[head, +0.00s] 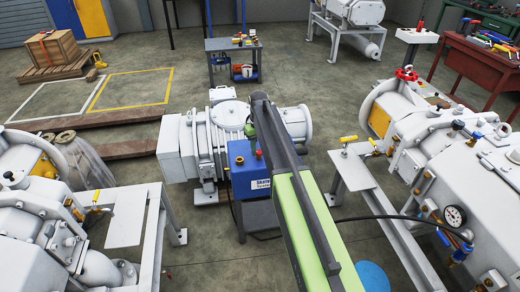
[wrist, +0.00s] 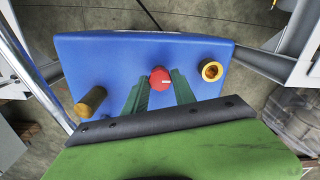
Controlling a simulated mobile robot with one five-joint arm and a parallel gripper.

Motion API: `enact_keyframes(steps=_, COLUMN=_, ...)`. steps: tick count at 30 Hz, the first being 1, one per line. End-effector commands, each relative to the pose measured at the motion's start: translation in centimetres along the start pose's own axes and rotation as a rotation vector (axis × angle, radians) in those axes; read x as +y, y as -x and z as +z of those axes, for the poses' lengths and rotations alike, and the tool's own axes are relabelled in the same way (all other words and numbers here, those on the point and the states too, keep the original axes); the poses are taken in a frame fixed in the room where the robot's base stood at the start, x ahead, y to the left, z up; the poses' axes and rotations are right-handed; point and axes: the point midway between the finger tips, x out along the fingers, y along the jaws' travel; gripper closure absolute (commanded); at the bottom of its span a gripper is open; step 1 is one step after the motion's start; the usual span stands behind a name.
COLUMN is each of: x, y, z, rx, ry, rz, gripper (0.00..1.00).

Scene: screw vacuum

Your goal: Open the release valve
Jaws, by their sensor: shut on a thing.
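A blue panel (wrist: 130,60) fills the middle of the wrist view and carries a round red knob (wrist: 160,77) with a small white mark. My gripper (wrist: 161,84) has its two green fingers closed on either side of the red knob. A yellow ring-shaped fitting (wrist: 211,70) is to the right of the knob, and a brass-coloured cylinder (wrist: 91,101) sticks up to the left. In the head view the blue box (head: 246,182) stands before a grey pump (head: 215,140); my dark arm link hides part of it. I cannot tell which fitting is named the release valve.
White machines on frames stand at left (head: 40,235) and right (head: 430,150), with a pressure gauge (head: 454,216) on the right one. A tool cart (head: 232,62) and a red workbench (head: 478,62) are farther back.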

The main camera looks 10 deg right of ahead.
Motion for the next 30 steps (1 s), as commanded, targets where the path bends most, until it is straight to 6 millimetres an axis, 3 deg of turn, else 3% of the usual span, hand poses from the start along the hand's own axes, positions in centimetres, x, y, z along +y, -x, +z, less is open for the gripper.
enact_keyframes(steps=11, x=0.13, y=0.0, z=0.04, rx=-0.003, ry=0.166, rz=0.005, gripper=1.0)
enact_keyframes(steps=30, x=0.12, y=0.0, z=0.03, rx=-0.004, ry=0.765, rz=0.003, gripper=1.0)
